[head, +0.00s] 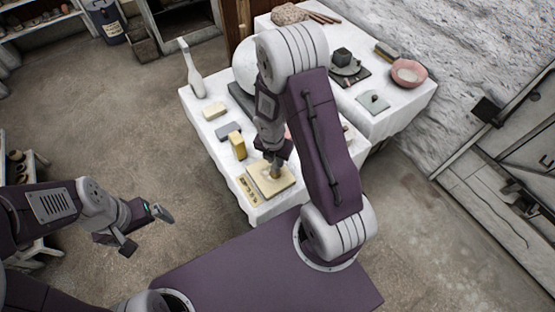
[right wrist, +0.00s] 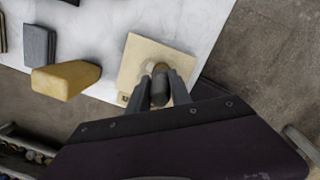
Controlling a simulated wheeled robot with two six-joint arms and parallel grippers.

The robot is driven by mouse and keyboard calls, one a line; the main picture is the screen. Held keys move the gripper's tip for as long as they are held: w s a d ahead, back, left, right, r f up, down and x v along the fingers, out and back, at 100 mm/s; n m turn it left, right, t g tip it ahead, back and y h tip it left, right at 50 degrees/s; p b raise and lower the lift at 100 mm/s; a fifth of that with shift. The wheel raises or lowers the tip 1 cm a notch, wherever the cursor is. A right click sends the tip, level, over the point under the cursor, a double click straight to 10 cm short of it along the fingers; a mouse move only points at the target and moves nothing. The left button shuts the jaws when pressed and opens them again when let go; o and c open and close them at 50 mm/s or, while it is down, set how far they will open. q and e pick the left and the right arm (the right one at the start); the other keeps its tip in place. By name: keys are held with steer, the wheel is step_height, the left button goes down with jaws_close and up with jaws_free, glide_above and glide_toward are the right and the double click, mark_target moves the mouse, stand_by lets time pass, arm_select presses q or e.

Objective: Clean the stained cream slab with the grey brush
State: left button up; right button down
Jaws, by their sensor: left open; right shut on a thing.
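The cream slab (head: 284,188) lies flat near the front edge of the white-covered table and also shows in the right wrist view (right wrist: 135,62). My right gripper (head: 274,158) is above it, pointing down. In the right wrist view its fingers (right wrist: 160,92) are shut on the grey brush (right wrist: 160,83), which stands over the slab's middle. A paler patch shows around the brush; the brush and fingers hide part of the slab, and I cannot tell whether the bristles touch. My left gripper (head: 146,226) is open and empty over the floor, left of the table.
A yellow block (head: 237,146), a grey block (head: 228,131) and a cream block (head: 214,111) sit left of and behind the slab. A narrow tan piece (head: 249,190) lies beside it. A pink bowl (head: 408,73) is far right.

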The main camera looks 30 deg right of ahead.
steer(key=shift+w+r+p, duration=0.15)
steer(key=shift+w+p, duration=0.25)
steer(key=shift+p, duration=0.1)
steer(key=shift+w, duration=0.25)
steer(key=shift+w+a+f, duration=0.1)
steer(key=shift+w+f, duration=0.05)
steer(key=shift+f, duration=0.15)
